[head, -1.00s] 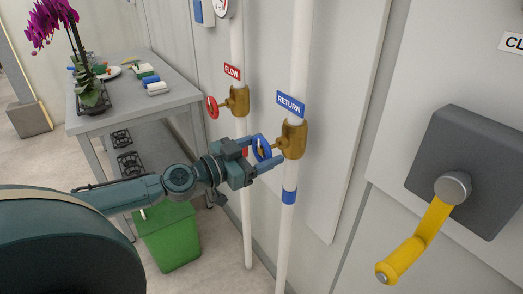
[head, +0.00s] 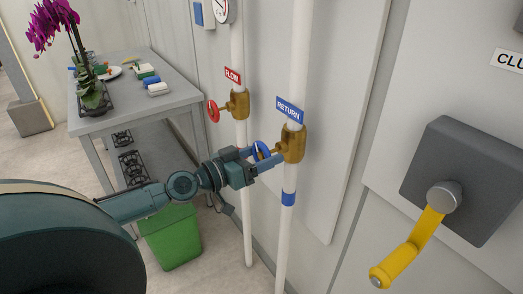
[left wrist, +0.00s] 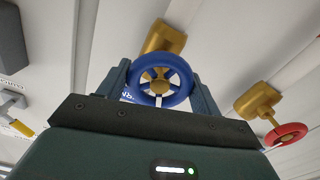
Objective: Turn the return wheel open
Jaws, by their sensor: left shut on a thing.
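The blue return wheel (head: 262,150) sits on a brass valve (head: 293,143) on the right-hand white pipe, under the blue RETURN label (head: 289,110). My left gripper (head: 264,156) is shut on the wheel's rim. In the left wrist view the blue wheel (left wrist: 158,82) lies between the two fingers, one on each side, with its spokes and brass hub showing. The gripper hides part of the wheel in the head view. My right gripper is not in view.
A red flow wheel (head: 213,111) on another brass valve is up and left of my gripper. A grey box with a yellow crank handle (head: 407,257) is at right. A green bin (head: 172,238) and a grey table (head: 139,111) with an orchid stand at left.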

